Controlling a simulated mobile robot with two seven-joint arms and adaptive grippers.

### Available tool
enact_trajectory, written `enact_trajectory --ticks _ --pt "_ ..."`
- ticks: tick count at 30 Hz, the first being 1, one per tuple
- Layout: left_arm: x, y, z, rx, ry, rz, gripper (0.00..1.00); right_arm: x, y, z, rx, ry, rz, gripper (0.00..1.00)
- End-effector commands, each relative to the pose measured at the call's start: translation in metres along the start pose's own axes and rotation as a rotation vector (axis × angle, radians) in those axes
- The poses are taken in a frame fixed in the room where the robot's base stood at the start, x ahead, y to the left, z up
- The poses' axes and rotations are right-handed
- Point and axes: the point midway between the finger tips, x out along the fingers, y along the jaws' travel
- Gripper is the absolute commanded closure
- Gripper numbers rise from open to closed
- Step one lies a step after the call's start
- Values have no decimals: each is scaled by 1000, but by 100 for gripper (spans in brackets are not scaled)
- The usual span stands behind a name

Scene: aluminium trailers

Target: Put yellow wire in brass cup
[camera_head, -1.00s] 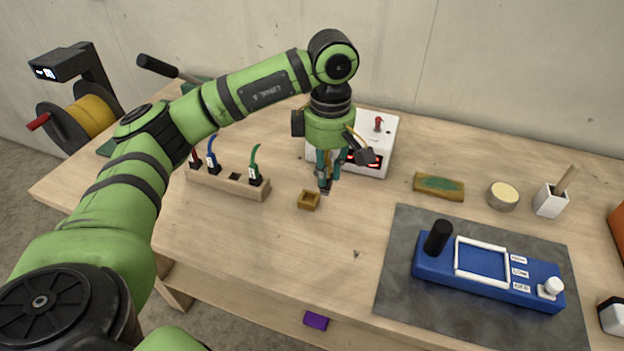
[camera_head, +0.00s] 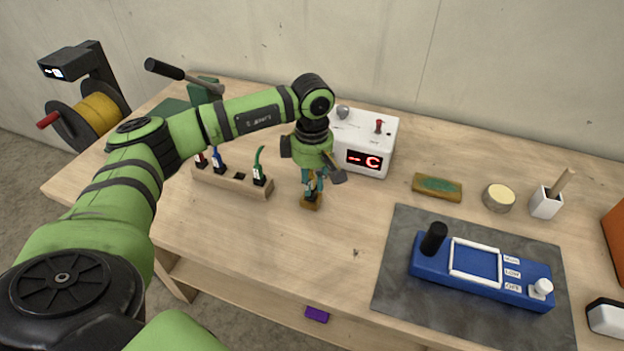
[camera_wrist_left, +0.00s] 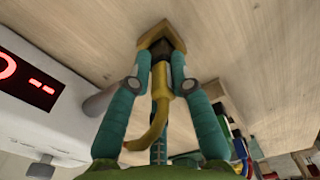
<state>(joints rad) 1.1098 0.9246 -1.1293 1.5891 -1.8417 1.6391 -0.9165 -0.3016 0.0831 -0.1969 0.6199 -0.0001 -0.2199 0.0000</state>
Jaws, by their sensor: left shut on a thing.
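The brass cup (camera_head: 311,204) is a small square holder on the table below my left gripper (camera_head: 312,190). The cup also shows at the top of the left wrist view (camera_wrist_left: 160,36). My left gripper is shut on the yellow wire (camera_wrist_left: 159,118), which has a dark end pointing at the cup and a curved yellow tail. The fingertips (camera_wrist_left: 160,60) are right at the cup's mouth. The dark end seems to be at or inside the opening, but the fingers hide how deep. My right gripper is not in view.
A wooden rack (camera_head: 230,181) with red, blue and green wires stands to the left. A white box with a red display (camera_head: 364,160) is close behind the gripper. A blue device (camera_head: 480,273) lies on a grey mat at right. The table in front of the cup is clear.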

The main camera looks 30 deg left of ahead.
Motion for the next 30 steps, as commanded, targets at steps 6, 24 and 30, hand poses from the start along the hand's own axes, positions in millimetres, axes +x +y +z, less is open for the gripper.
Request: enact_trajectory --ticks 6,24,30 --pt "3 0 0 0 0 0 55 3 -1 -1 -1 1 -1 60" --pt "-38 2 0 -1 -1 6 55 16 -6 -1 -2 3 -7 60" --pt "-82 1 1 0 -1 5 55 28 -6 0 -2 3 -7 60"
